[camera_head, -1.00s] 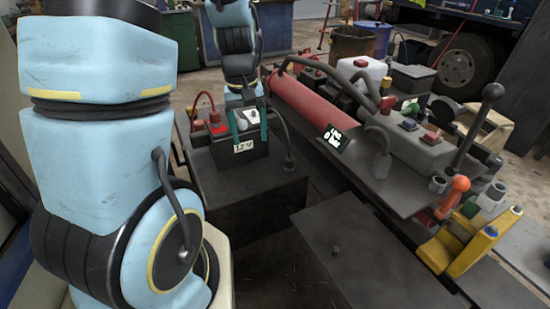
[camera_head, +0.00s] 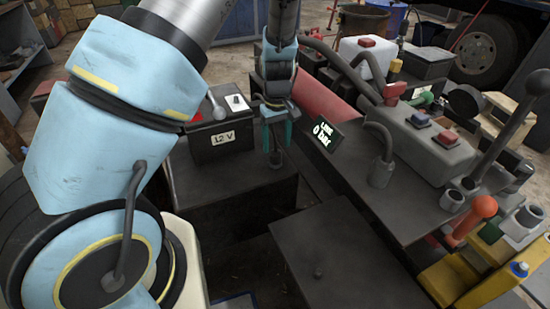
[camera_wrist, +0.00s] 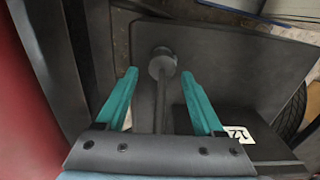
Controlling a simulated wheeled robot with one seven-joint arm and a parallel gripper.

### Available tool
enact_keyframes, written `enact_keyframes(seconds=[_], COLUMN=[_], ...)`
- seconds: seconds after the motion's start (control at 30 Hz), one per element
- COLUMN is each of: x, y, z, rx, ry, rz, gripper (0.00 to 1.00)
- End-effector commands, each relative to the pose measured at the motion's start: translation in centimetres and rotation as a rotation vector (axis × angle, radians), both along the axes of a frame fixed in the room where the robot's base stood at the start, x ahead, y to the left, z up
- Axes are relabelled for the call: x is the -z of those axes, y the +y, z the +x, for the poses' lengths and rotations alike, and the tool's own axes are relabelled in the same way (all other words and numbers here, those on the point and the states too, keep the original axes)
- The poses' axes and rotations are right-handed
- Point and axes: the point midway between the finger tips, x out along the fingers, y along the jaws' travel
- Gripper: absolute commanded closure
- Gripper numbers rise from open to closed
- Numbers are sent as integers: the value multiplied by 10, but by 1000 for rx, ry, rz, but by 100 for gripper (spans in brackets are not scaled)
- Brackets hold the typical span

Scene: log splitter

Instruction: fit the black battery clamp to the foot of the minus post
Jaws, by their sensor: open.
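The black battery clamp (camera_head: 276,160) is at the end of a dark cable on the dark deck, to the right of the battery. In the wrist view its round end (camera_wrist: 162,64) lies between and just beyond the fingertips. My gripper (camera_head: 278,140) points down at it, open; the teal fingers (camera_wrist: 160,75) stand either side of the cable with visible gaps.
A bright spanner-like tool (camera_head: 217,106) and a red part (camera_head: 196,117) are on the battery top, partly behind my arm. The pressure display (camera_head: 324,133) and red cylinder (camera_head: 332,102) are close right of my gripper. A dark opening lies in front of the deck.

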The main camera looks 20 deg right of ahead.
Motion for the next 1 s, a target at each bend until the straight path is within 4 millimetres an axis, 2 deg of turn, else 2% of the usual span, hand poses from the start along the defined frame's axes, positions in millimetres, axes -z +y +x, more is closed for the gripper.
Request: enact_keyframes(seconds=[0.13, 0.43, 0.7, 0.77, 1.0], x=[10, 50, 54, 54, 54], y=[1, 3, 3, 3, 3], z=[-1, -4, -4, -4, -4], rx=[0, -2, 0, 0, 0], ry=[1, 1, -1, -1, 0], rz=[1, 0, -1, -1, -1], gripper=[31, 31, 31, 35, 62])
